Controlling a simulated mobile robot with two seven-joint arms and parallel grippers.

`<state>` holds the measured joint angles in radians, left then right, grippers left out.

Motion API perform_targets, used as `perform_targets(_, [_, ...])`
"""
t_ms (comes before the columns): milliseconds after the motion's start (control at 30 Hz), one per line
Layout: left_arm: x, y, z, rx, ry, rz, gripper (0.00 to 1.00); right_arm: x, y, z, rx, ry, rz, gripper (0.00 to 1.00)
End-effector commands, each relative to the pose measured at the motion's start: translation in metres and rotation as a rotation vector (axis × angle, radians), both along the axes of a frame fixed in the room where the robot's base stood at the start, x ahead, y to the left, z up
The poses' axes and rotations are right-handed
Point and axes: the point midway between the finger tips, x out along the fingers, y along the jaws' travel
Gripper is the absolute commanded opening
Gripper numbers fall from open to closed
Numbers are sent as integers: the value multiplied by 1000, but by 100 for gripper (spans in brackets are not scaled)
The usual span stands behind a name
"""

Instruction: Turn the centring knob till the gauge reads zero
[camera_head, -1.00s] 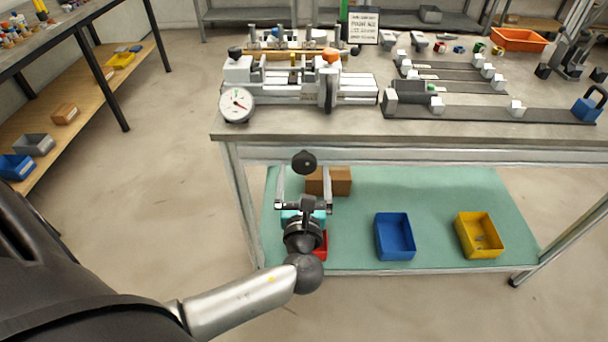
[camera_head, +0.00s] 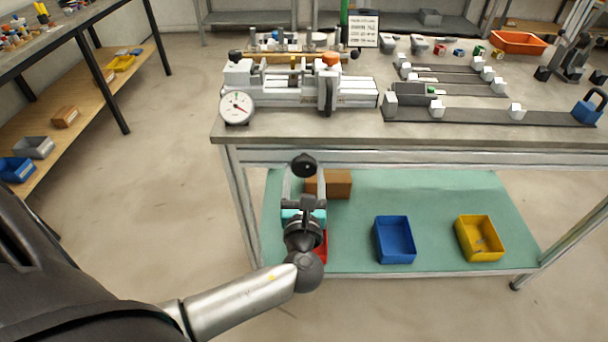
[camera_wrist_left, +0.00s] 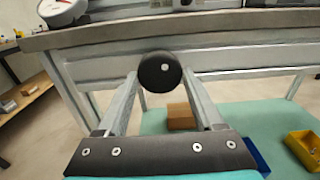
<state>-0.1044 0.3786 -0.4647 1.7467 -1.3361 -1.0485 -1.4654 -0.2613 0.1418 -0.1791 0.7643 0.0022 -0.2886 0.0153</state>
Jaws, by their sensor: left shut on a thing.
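The centring knob (camera_head: 304,165) is a black round knob in front of the bench's front edge. In the left wrist view the knob (camera_wrist_left: 159,72) shows a small white dot near its middle. My left gripper (camera_head: 304,174) is shut on the knob, one finger on each side; its fingers also show in the left wrist view (camera_wrist_left: 160,78). The gauge (camera_head: 237,107) is a white round dial at the bench's front left corner. It has a green mark near the top, and its red needle points to the lower right, away from that mark. My right gripper is out of view.
A grey clamping fixture (camera_head: 300,88) with a dark wheel stands behind the gauge. Dark rails with white blocks (camera_head: 516,111) and a blue padlock-shaped weight (camera_head: 588,106) lie to the right. Blue (camera_head: 395,240) and yellow (camera_head: 480,238) bins stand on the green lower shelf (camera_head: 440,202).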

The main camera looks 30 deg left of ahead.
Motion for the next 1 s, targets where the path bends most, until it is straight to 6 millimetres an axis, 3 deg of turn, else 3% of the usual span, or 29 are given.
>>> perform_targets(167, [0, 0, 0, -1, 1, 1, 13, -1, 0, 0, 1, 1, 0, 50])
perform_targets(567, [0, 0, 0, -73, -44, 2, 13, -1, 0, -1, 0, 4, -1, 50])
perform_targets(1000, [0, -1, -1, -387, -237, 3, 13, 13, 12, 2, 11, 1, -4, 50])
